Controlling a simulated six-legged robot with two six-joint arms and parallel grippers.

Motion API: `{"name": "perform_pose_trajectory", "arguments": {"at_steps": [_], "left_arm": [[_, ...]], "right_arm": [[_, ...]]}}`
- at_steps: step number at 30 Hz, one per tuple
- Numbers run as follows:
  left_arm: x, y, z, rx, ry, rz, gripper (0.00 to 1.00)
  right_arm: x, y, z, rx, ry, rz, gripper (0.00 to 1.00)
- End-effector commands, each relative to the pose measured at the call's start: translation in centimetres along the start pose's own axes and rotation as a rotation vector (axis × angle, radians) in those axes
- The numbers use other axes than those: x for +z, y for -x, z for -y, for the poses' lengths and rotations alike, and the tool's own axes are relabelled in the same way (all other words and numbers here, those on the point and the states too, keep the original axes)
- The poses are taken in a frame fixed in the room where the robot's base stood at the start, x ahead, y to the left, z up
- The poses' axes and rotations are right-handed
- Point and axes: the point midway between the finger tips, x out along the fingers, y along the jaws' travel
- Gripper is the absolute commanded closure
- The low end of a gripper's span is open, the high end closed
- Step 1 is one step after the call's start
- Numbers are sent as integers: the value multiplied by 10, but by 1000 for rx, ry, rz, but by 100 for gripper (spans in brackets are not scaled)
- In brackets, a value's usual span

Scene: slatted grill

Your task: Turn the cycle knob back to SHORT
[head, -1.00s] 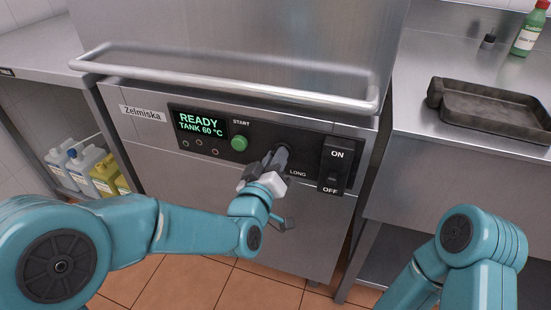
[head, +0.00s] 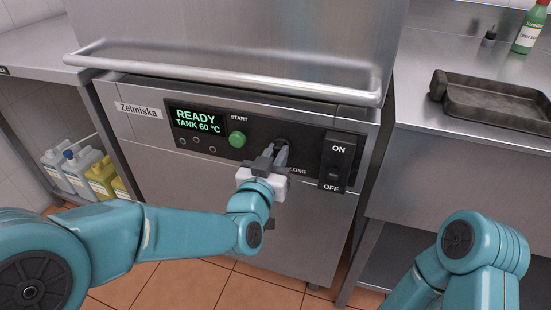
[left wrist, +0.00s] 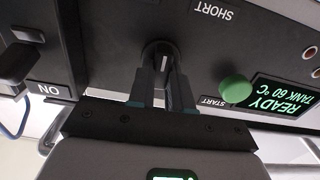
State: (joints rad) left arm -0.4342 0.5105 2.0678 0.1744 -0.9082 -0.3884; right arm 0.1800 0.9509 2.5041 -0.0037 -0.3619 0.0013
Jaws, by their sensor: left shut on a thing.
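The dark cycle knob (left wrist: 157,50) is on the black control panel (head: 308,153). My left gripper (head: 279,153) is at it, and in the left wrist view its fingers (left wrist: 161,84) are closed on the knob's two sides. A white mark on the knob lies between the fingers. The SHORT label (left wrist: 213,12) is readable in the wrist view; in the head view my gripper hides it. The LONG label (head: 297,170) shows partly, just right of the gripper. In the head view the knob is mostly hidden. My right gripper is out of view; only its arm shows.
The green START button (head: 237,140) and lit display (head: 198,121) are left of the knob. The ON/OFF switch (head: 336,163) is close on its right. A metal bar handle (head: 220,78) runs above the panel. A dark tray (head: 495,104) lies on the right counter.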

Motion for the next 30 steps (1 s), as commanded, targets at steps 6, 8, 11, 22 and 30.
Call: {"name": "perform_pose_trajectory", "arguments": {"at_steps": [6,8,11,22,30], "left_arm": [[1,0,-2,1,-204,0,100],[1,0,-2,1,-259,0,100],[1,0,-3,1,-346,0,100],[1,0,-4,1,-581,0,100],[1,0,-5,1,-653,1,100]], "right_arm": [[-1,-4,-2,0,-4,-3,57],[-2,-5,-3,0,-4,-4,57],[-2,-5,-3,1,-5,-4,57],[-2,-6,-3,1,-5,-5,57],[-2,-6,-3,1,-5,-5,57]]}}
